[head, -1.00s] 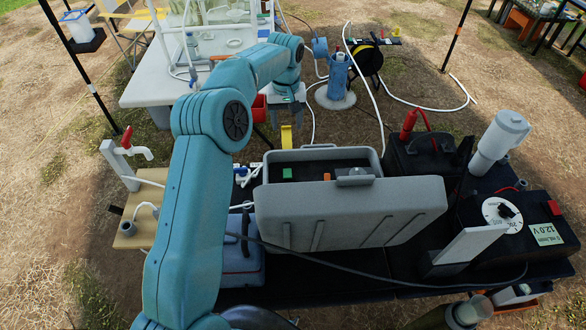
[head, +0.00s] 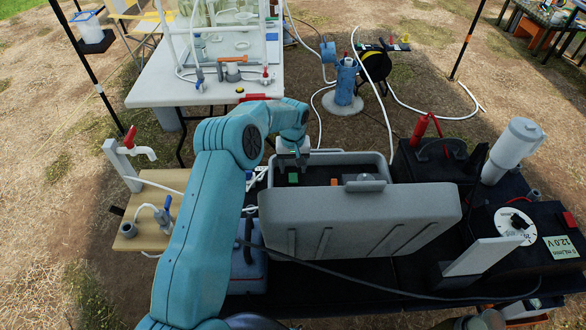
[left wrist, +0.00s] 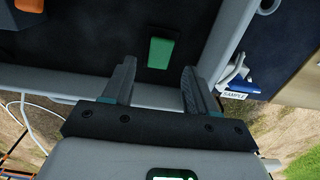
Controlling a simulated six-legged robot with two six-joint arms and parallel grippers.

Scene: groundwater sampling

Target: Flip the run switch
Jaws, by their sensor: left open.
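A grey case (head: 360,220) stands open on the black bench, with a dark panel inside. A green switch (head: 293,178) sits on this panel at its left end; it appears to be the run switch. In the left wrist view, the green switch (left wrist: 160,53) lies just beyond and between the fingertips, with no contact visible. My left gripper (head: 292,165) is over the case's left end, its fingertips small and partly hidden in the head view. In the left wrist view, my left gripper (left wrist: 158,75) is open and empty, pointing at the panel. My right gripper is not seen.
An orange control (head: 334,182) is right of the green switch. The case's raised grey rim (left wrist: 150,95) runs beneath my fingers. A blue box (head: 248,255) and a wooden board with taps (head: 150,205) are at left. A black unit with a dial (head: 515,222) is at right.

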